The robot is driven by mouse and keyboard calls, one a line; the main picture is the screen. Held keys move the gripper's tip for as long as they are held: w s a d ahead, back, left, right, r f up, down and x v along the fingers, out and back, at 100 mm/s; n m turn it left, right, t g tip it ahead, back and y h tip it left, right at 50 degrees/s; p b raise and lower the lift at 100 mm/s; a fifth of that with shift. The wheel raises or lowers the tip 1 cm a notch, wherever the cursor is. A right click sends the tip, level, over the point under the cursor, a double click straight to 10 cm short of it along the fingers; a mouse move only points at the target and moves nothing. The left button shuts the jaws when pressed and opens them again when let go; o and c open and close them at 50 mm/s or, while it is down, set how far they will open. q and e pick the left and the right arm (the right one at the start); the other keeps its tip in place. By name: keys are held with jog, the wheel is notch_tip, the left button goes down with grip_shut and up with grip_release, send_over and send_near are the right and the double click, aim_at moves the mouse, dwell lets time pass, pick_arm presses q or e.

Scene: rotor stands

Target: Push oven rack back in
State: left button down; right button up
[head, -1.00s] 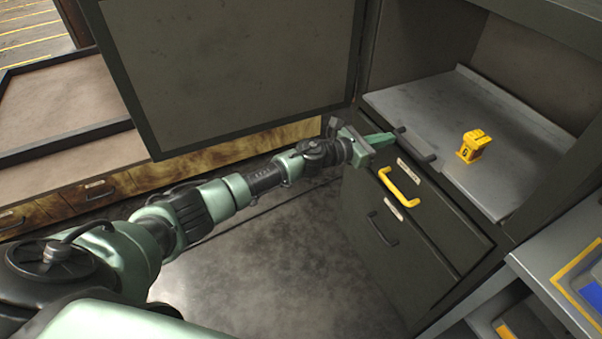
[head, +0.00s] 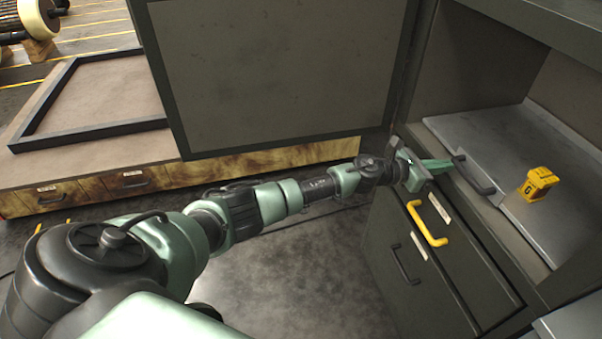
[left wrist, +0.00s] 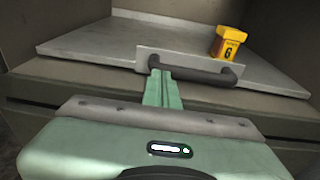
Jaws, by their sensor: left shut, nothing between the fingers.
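The rack (head: 520,135) is a flat grey metal tray in the open cabinet, with a dark bar handle (head: 474,176) on its front plate. In the left wrist view, the tray surface (left wrist: 110,42) and the handle (left wrist: 196,68) show just ahead of my fingers. My left gripper (head: 446,163) is shut and empty. Its green fingertips (left wrist: 158,76) are at the left end of the handle, close to the front plate; whether they touch it I cannot tell. My right gripper is not in view.
A yellow numbered block (head: 538,184) stands on the tray, behind the handle. Below are drawers with a yellow handle (head: 427,221) and a dark handle (head: 405,266). The open cabinet door (head: 280,70) stands behind my arm. A low bench with a black frame (head: 90,138) is at left.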

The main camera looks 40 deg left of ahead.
pick_arm(q)
jog(key=shift+w+a+r, duration=0.1)
jog(key=shift+r, duration=0.4)
jog(key=f+v, duration=0.1)
jog(key=v, duration=0.7)
jog(key=s+a+f+n+y+p, duration=0.1)
jog(key=s+a+f+n+y, duration=0.25)
jog(key=f+n, duration=0.6)
jog(key=s+a+f+n+y+p, duration=0.15)
jog(key=a+f+n, duration=0.25)
jog(key=f+n, duration=0.55)
jog(key=s+a+f+n+g+y, duration=0.1)
jog(key=s+f+n+g+y, duration=0.15)
jog(key=s+f, duration=0.5)
jog(key=s+a+f+n+g+y, duration=0.15)
jog(key=s+f+n, duration=0.3)
jog(key=f, duration=0.55)
jog(key=s+f+n+g, duration=0.2)
jog(key=s+f+n, duration=0.3)
jog(key=s, duration=0.9)
jog(key=s+d+f+n+g, duration=0.1)
jog(key=s+f+n+g, duration=0.2)
jog(key=s, duration=1.1)
jog(key=s+d+f+n+g+p, duration=0.1)
jog(key=s+f+n+g, duration=0.2)
jog(key=s, duration=1.2)
notch_tip(320, 180, down, 6)
jog(key=n, duration=0.3)
jog(key=shift+n, duration=0.4)
